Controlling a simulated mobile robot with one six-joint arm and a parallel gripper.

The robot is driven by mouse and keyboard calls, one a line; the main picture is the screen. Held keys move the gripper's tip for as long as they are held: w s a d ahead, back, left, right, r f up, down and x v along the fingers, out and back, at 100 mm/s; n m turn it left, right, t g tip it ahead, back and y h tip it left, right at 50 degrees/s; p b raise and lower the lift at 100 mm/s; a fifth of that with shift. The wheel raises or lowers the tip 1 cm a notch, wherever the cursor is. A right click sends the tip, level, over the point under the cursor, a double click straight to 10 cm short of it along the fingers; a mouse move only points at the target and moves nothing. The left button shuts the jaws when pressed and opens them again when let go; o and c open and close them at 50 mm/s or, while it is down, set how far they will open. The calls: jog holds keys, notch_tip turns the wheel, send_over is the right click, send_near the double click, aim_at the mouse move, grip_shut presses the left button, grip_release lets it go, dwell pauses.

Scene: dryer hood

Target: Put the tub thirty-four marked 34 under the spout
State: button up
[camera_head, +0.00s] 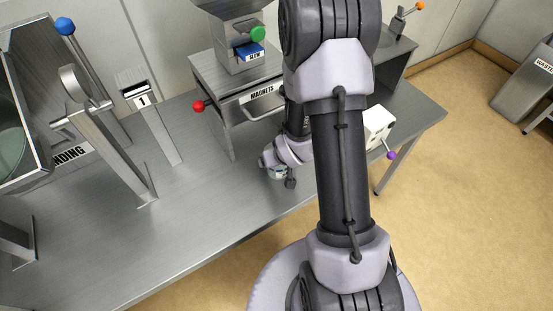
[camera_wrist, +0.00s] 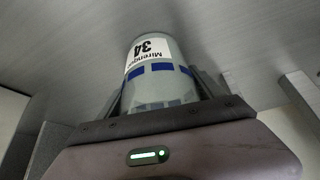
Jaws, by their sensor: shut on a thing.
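The tub marked 34 (camera_wrist: 155,62) is a pale grey-green round tub with blue squares around it and a white label, seen in the wrist view. My gripper (camera_wrist: 160,95) is shut on it, with a finger on each side. In the head view my gripper (camera_head: 282,170) is low over the front part of the metal bench, and only a small part of the tub shows there. I cannot tell whether the tub touches the bench. I cannot make out the spout's outlet; a metal hopper (camera_head: 228,18) stands at the back, partly behind my arm.
The metal bench (camera_head: 215,215) is clear to the left of my gripper. A stand with a MAGNETS drawer (camera_head: 262,93) and red knob (camera_head: 198,106) is behind it. A white box (camera_head: 379,126) with a purple knob is to the right. A post marked 1 (camera_head: 142,99) stands left.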

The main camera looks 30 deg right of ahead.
jog(key=shift+f, duration=0.2)
jog(key=o, duration=1.3)
jog(key=shift+o, duration=0.2)
jog(key=shift+r, duration=0.1)
